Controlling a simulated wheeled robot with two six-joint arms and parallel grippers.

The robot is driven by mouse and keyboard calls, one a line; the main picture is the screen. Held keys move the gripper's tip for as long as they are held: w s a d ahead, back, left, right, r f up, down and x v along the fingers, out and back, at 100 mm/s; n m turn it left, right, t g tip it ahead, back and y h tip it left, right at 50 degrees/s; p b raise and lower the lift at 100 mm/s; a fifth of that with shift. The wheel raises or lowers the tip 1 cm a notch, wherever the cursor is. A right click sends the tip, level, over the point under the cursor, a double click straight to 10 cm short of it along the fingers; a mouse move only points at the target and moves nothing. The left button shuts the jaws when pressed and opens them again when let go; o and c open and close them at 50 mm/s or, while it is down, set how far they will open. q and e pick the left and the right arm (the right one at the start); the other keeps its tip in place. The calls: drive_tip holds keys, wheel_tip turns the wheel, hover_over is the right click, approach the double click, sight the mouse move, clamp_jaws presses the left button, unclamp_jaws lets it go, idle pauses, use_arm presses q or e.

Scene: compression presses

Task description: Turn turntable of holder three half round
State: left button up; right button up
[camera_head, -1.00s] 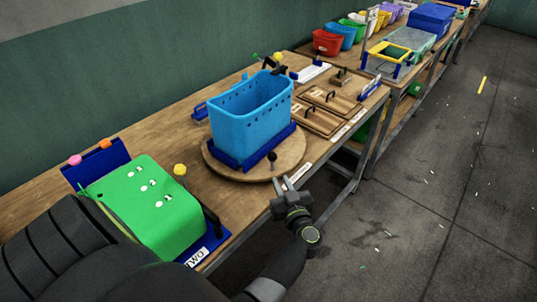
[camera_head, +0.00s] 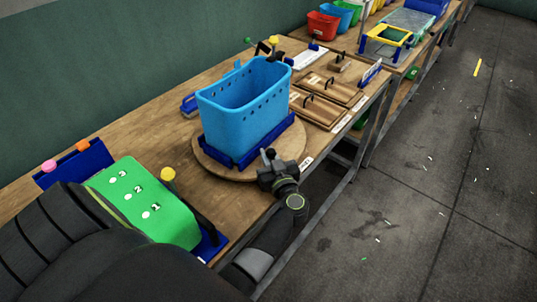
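The round wooden turntable (camera_head: 214,168) lies on the workbench and bears a blue perforated bin (camera_head: 240,112) in a dark blue holder frame (camera_head: 232,158). A dark upright knob (camera_head: 270,154) stands at the turntable's front right edge.
A green numbered holder (camera_head: 150,205) with a yellow-topped lever (camera_head: 168,175) stands left of the turntable. Wooden boards with black handles (camera_head: 332,88) lie behind it to the right. The bench edge drops to open floor on the right.

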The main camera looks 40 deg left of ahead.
use_arm(q)
clamp_jaws()
drive_tip(key=shift+w+d+g, duration=0.1)
drive_tip(key=shift+w+g, duration=0.1)
drive_tip(key=shift+g, duration=0.1)
